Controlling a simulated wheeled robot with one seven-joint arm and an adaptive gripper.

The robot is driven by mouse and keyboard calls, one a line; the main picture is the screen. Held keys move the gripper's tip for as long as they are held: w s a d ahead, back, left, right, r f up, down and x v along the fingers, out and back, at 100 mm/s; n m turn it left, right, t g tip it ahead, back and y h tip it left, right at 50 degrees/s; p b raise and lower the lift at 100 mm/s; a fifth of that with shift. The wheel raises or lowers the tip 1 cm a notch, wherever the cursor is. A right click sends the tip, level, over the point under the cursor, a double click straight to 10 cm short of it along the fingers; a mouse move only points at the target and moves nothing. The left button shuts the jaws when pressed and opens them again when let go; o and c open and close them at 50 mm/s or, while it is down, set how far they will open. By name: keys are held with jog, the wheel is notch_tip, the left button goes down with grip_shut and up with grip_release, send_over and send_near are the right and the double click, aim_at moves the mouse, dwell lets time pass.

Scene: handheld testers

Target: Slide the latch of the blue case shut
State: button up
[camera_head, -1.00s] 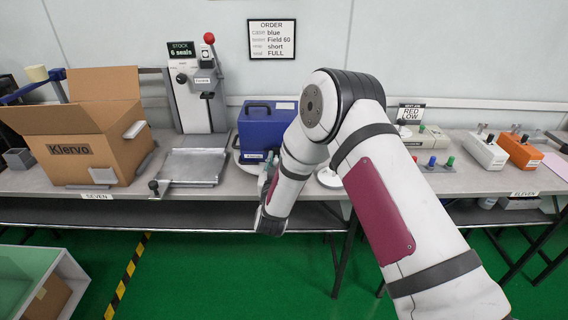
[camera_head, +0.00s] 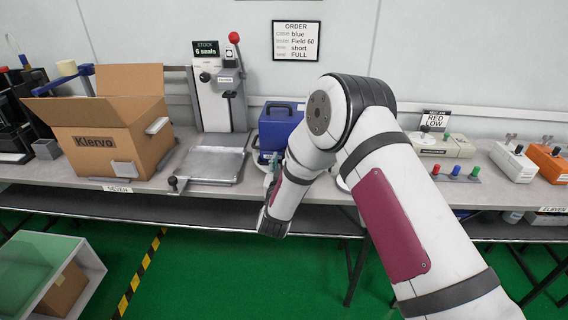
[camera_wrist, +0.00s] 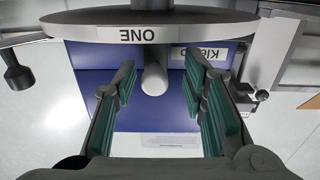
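The blue case (camera_head: 280,125) stands on the table behind my arm, its right part hidden. In the wrist view the case (camera_wrist: 155,115) shows inverted, with a white label on it, beside a round grey stand (camera_wrist: 90,32) marked ONE. A light grey round knob (camera_wrist: 154,78) stands out between my fingers; I cannot tell for certain that it is the latch, or its position. My gripper (camera_wrist: 168,90) is open, its green pads on either side of the knob with gaps. In the head view my gripper is at the case's front, mostly hidden by my arm.
A cardboard box (camera_head: 95,150) and a metal plate fixture (camera_head: 208,164) are left of the case. A press (camera_head: 221,90) with a red-knobbed lever stands behind. Several coloured buttons and small testers (camera_head: 512,162) are on the right. The green floor in front is mostly clear.

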jog(key=s, duration=1.1)
jog(key=shift+s+a, duration=0.35)
jog(key=shift+a, duration=0.1)
notch_tip(320, 180, up, 13)
jog(key=w+d+g+y+p, duration=0.2)
jog(key=g+y+p, duration=0.1)
jog(key=s+d+r+n+g+p, duration=0.1)
jog(key=s+d+r+g, duration=0.15)
jog(key=r, duration=0.25)
jog(key=s+d+r+g+p, duration=0.1)
jog(key=s+d+r+p, duration=0.1)
jog(key=s+r, duration=0.2)
jog(key=s+d+r+g+p, duration=0.1)
jog(key=s+d, duration=0.4)
jog(key=s, duration=0.7)
jog(key=s+d+r+g+h+p, duration=0.1)
jog(key=s+d+r+g, duration=0.3)
jog(key=s, duration=0.8)
jog(key=s+d+r+g+p, duration=0.2)
jog(key=s+d+r, duration=0.3)
jog(key=s, duration=0.7)
jog(key=d+p, duration=0.1)
jog(key=d, duration=0.1)
jog(key=shift+s+d+r+h, duration=0.2)
jog(key=shift+d+r+h, duration=0.05)
jog(key=shift+d+h, duration=0.15)
